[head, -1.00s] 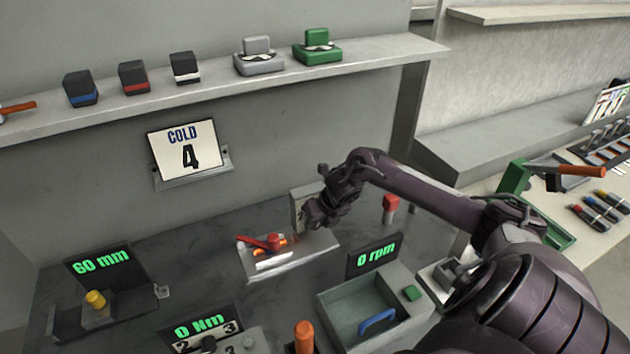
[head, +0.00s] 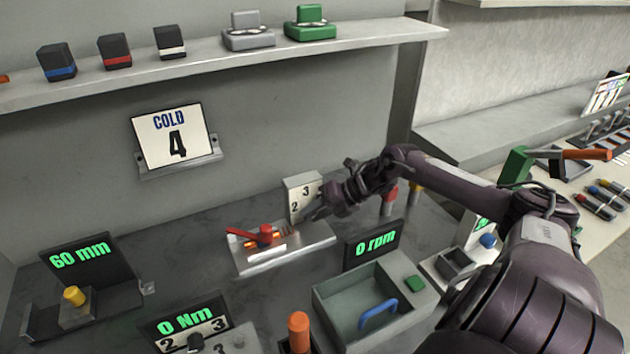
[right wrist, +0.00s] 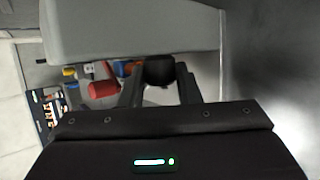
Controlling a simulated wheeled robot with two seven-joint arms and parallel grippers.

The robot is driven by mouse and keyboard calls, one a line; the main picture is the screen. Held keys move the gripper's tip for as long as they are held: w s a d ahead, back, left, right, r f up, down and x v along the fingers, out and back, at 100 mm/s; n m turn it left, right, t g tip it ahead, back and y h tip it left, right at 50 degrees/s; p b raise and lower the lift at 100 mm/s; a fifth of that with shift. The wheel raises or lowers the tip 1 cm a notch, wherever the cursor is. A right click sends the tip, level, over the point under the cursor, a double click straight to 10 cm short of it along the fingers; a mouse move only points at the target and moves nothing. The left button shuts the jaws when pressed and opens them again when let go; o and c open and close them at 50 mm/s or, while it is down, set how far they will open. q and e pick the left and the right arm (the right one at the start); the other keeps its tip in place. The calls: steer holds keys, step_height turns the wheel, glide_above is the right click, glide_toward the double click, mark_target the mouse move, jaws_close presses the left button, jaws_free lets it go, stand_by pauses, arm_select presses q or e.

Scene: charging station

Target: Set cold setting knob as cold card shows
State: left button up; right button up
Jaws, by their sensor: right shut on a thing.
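The cold card (head: 174,137) hangs on the back wall and reads "COLD 4". The knob's pointer cannot be made out. My left gripper is not in view.
A tray with a red lever (head: 264,234) lies just left of my right gripper. The "0 rpm" display (head: 373,244) and a grey bin (head: 335,300) stand in front. A shelf (head: 220,72) with several blocks runs above the card.

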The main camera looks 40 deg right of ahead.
stand_by(0.4)
steer(key=o, duration=1)
steer(key=shift+s+d+r, duration=0.25)
steer(key=shift+s+d, duration=0.05)
steer(key=shift+p+v, duration=1.7)
steer(key=shift+v, duration=1.75)
steer(key=shift+r, duration=0.1)
